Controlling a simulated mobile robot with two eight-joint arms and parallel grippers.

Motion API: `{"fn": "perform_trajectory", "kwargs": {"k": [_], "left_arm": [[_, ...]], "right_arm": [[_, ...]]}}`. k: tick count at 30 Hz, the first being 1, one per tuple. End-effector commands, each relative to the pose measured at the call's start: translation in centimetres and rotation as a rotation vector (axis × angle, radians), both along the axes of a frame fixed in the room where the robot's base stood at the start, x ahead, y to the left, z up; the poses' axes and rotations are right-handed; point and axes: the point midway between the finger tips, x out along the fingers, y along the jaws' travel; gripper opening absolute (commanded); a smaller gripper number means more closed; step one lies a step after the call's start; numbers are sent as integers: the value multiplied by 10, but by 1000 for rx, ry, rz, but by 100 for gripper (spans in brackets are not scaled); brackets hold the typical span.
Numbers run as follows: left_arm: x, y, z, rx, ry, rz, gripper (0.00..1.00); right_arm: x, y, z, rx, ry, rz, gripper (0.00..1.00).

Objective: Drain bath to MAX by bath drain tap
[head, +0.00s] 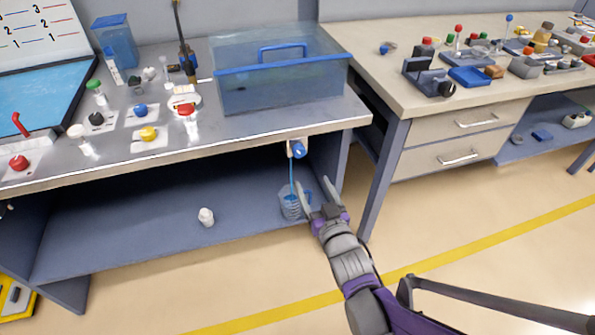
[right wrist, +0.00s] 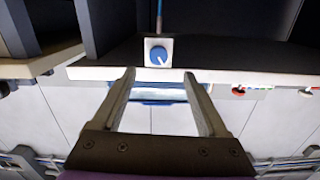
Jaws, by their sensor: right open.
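The bath (head: 285,92) is a clear bluish tank with a blue rim and blue handle on the bench. Its MAX mark and liquid level cannot be made out. The drain tap (head: 298,149) is a blue knob on a white plate at the bench's front edge. The right wrist view shows the knob (right wrist: 159,56) with a white pointer line tilted off upright. A thin blue line, stream or hose, runs from the tap into a clear jug (head: 291,206) on the lower shelf. My right gripper (head: 316,187) is open and empty, below the tap and beside the jug, not touching the knob.
A small white bottle (head: 206,216) stands on the lower shelf (head: 120,230). A bench leg (head: 385,175) and drawers (head: 455,150) are to the right of the tap. Colored knobs and valves crowd the bench top at left. The floor in front is clear.

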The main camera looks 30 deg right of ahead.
Motion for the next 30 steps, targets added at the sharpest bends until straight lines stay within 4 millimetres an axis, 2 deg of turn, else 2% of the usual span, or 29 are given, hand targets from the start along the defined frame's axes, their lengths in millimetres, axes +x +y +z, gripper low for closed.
{"fn": "perform_trajectory", "kwargs": {"k": [1,7,15,21,30], "left_arm": [[1,0,-7,0,2,0,47],[1,0,-10,0,3,0,47],[3,0,-20,0,6,0,47],[4,0,-26,0,7,0,47],[4,0,-28,0,8,0,47]], "right_arm": [[2,-2,-5,-4,-22,-2,76],[16,-7,-1,-8,-45,-1,76],[66,-18,-2,-8,-42,-1,76],[95,-25,-1,-8,-42,-1,76],[107,-28,0,-8,-42,-1,76]]}}
